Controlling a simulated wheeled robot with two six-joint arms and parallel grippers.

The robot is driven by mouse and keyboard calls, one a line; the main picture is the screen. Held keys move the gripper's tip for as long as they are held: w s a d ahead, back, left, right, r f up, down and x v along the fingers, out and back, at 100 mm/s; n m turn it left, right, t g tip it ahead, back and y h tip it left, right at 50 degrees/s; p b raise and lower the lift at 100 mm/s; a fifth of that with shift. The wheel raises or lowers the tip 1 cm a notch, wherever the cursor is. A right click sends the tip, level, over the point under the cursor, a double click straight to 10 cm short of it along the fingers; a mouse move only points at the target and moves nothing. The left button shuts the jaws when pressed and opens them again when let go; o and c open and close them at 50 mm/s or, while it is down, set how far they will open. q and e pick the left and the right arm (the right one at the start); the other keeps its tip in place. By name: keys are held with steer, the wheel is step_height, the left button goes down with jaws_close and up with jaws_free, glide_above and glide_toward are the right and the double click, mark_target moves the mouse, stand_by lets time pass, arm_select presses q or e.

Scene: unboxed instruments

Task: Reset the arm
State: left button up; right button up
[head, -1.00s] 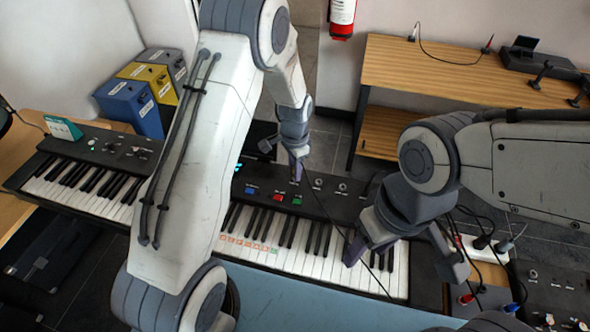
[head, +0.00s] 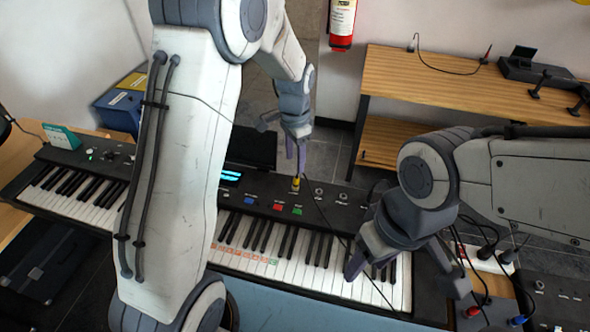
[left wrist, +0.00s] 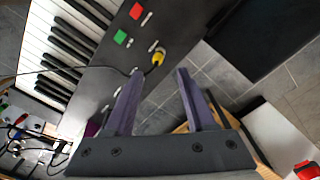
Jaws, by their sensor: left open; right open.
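My left arm crosses the middle of the head view. Its gripper (head: 297,160) is open and empty, just above the back edge of the black keyboard (head: 328,218). A yellow plug (head: 296,184) with a black cable sits at the keyboard's panel, close below the fingertips. The plug also shows in the left wrist view (left wrist: 158,57), beyond the open fingers (left wrist: 155,95) and apart from them. My right gripper (head: 402,277) is open and empty over the right end of the keys. My left arm hides part of the keyboards.
A wooden desk (head: 440,92) stands at the back right. A white power strip (head: 490,258) and cables lie near my right gripper. Grey floor shows behind the keyboard.

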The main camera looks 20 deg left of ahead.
arm_select(q)
steer(key=shift+r, duration=0.6)
steer(key=s+d+r, duration=0.4)
steer(key=s+d, duration=0.1)
steer(key=s, duration=0.2)
steer(key=s+d+r, duration=0.3)
steer(key=s+d, duration=0.1)
steer(key=s, duration=0.3)
steer(key=s+r+n+h, duration=0.1)
steer(key=s, duration=1.3)
steer(key=shift+s+d+r+n, duration=0.25)
steer(key=shift+d+n, duration=0.05)
steer(key=shift+n, duration=0.1)
steer(key=shift+c, duration=0.4)
